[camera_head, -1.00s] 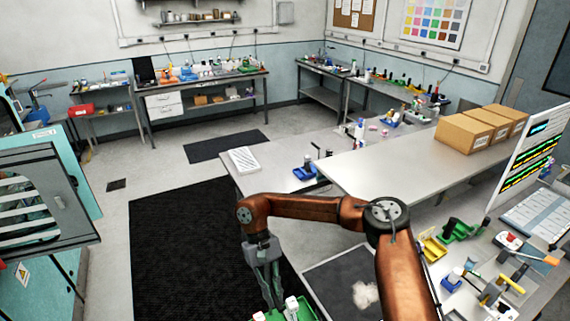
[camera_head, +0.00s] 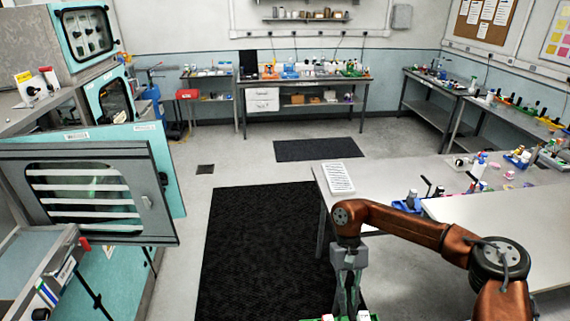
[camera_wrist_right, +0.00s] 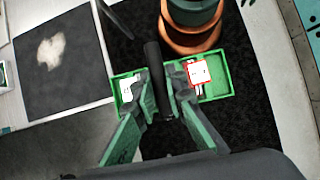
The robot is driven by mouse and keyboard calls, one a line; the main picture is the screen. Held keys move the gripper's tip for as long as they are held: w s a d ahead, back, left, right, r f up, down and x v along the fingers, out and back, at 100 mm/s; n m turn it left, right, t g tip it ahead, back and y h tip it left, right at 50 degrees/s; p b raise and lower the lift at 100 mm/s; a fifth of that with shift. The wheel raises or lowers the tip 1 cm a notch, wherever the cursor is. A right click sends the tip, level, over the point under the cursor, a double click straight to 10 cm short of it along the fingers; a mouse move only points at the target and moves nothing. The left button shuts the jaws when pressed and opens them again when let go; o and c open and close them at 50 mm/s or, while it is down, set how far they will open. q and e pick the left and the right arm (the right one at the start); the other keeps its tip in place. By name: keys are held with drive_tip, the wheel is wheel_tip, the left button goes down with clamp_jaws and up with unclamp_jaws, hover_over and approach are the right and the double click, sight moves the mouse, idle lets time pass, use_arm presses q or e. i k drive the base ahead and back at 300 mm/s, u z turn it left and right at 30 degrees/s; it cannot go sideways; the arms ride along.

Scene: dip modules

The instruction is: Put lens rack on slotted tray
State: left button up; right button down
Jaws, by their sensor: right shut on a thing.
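A green carrier (camera_wrist_right: 215,80) with a dark upright handle, probably the lens rack, hangs from my right gripper (camera_head: 347,302). In the right wrist view the gripper's fingers (camera_wrist_right: 163,105) are closed on the dark handle (camera_wrist_right: 153,70). White pieces sit in the carrier, one with a red frame (camera_wrist_right: 199,72). In the head view only its top edge shows at the bottom of the picture. My left gripper is out of view.
A blue bin (camera_head: 407,205) and small bottles stand on the table (camera_head: 500,215) right of the slotted tray. A black floor mat (camera_head: 268,245) lies left of the table. An open machine door (camera_head: 90,190) juts out at left.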

sight(337, 176)
drive_tip(key=i, duration=3.45)
drive_tip(key=z, duration=1.15)
